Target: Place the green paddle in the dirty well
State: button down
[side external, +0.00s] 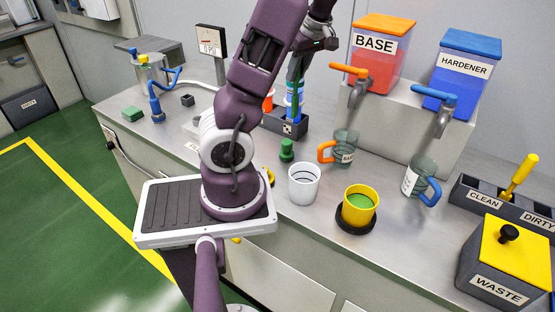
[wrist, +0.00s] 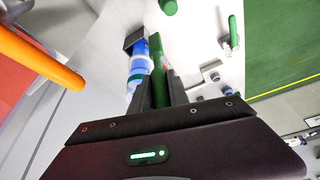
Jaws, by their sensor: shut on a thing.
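My gripper (side external: 300,68) is above the small dark rack at the back middle of the bench. It is shut on the green paddle (wrist: 158,82), whose green handle shows between the fingers in the wrist view. In the side view only a thin green strip of it shows beside blue pieces (side external: 292,104); I cannot tell whether its lower end is clear of the rack (side external: 287,126). The dirty well (side external: 539,222) is the right part of a dark labelled box at the far right. A yellow paddle (side external: 519,175) stands upright in that box, nearer the clean well (side external: 483,197).
Base (side external: 380,60) and hardener (side external: 462,70) dispensers stand on a raised block. Two handled cups, a white cup (side external: 304,184) and a yellow cup (side external: 359,207) are in front. A waste bin (side external: 500,270) stands before the wells. A green piece (side external: 287,150) is near the rack.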

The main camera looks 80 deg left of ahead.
aim_at(297, 105)
notch_tip(297, 105, down, 12)
jog(key=shift+r, duration=0.25)
jog(key=shift+f, duration=0.1)
jog(key=c, duration=1.3)
grip_release()
jog(key=shift+o, duration=0.2)
